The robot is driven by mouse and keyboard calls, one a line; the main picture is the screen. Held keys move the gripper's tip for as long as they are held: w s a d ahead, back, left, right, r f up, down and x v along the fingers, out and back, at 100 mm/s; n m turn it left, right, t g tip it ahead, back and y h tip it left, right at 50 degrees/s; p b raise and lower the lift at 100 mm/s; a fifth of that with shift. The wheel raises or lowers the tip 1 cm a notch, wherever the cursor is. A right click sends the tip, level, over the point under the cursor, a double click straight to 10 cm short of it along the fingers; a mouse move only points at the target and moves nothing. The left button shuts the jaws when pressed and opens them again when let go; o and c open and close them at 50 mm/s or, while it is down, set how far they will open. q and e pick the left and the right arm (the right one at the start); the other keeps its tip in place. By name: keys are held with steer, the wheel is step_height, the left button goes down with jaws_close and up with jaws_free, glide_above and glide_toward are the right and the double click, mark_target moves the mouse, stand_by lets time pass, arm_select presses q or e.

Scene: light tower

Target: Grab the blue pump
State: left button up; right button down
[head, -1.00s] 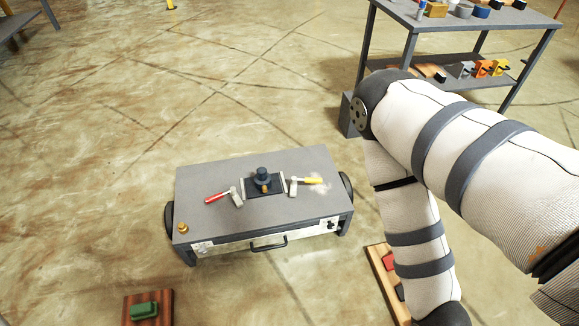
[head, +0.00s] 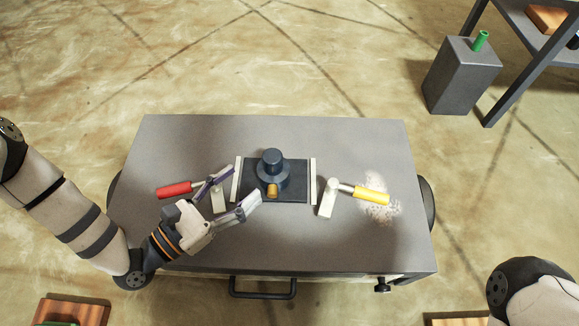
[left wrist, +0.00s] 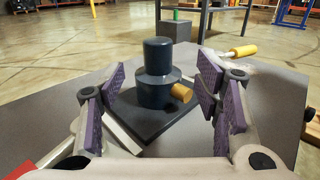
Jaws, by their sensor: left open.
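The blue pump (head: 272,170) is a dark blue, stepped cylinder with a brass-coloured outlet on its front. It stands upright on a dark square plate (head: 300,185) in the middle of the grey table. My left gripper (head: 226,192) is open, just left of and in front of the pump. In the left wrist view the pump (left wrist: 158,75) stands ahead between the two purple-padded fingers, which do not appear to touch it. My right gripper is not in view; only part of my right arm shows at the lower right.
A red-handled tool (head: 175,189) lies beside my left gripper, partly behind its fingers. A yellow-handled tool (head: 370,194) lies right of the plate near a pale speckled patch. Light strips (head: 313,181) flank the plate. A grey box (head: 460,78) stands on the floor at the back right.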

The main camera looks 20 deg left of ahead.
mark_target(264, 162)
arm_select(q)
steer(key=b+x, duration=0.2)
steer(key=x, duration=0.7)
steer(key=shift+a+r+b, duration=0.1)
steer(key=shift+r+b, duration=0.1)
steer(key=shift+b, duration=0.15)
steer(key=shift+w, duration=0.3)
steer(key=shift+r, duration=0.1)
jaws_close()
steer(key=shift+r, duration=0.1)
